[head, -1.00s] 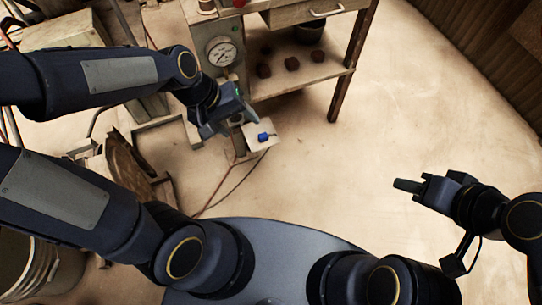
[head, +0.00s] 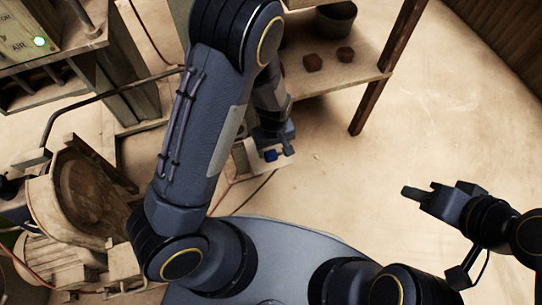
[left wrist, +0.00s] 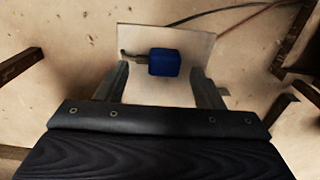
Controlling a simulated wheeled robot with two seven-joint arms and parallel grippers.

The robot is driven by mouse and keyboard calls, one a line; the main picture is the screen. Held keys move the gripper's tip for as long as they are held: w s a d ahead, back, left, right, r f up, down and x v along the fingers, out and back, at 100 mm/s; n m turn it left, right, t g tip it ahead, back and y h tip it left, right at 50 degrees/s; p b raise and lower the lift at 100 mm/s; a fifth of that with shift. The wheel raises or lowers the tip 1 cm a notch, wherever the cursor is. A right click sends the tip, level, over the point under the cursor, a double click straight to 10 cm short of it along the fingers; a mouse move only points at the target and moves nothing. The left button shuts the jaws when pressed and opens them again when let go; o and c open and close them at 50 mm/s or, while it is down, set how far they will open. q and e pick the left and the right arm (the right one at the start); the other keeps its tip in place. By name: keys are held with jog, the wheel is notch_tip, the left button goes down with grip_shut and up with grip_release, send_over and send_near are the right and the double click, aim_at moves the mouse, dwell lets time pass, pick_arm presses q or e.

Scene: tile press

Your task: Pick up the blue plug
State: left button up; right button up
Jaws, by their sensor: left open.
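The blue plug (head: 270,155) lies on a small pale plate (head: 244,158) in the head view. In the left wrist view the blue plug (left wrist: 165,62) is a blue block with a thin dark metal end pointing left, on the pale plate (left wrist: 190,42). My left gripper (left wrist: 160,72) is open, its fingers on either side of the plug in the picture; I cannot tell its height above the plug. In the head view my left gripper (head: 275,142) is at the plug and partly hides it. My right gripper (head: 412,193) is far right, away from the plug.
A wooden shelf (head: 365,77) with reddish-brown lumps (head: 313,62) stands behind the plate. A round wooden piece (head: 88,195) is at the left, beside a machine with a green light (head: 39,41). Thin cables run below the plate. Open floor (head: 345,165) lies right.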

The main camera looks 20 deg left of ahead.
aim_at(271, 155)
pick_arm(q)
jog(key=f+b, duration=0.1)
jog(key=f, duration=0.1)
jog(key=f+b, duration=0.1)
jog(key=f, duration=0.1)
jog(key=shift+s+a+f, duration=0.2)
jog(key=shift+f, duration=0.05)
jog(key=shift+r, duration=0.1)
jog(key=c, duration=1.1)
jog(key=shift+r, duration=0.1)
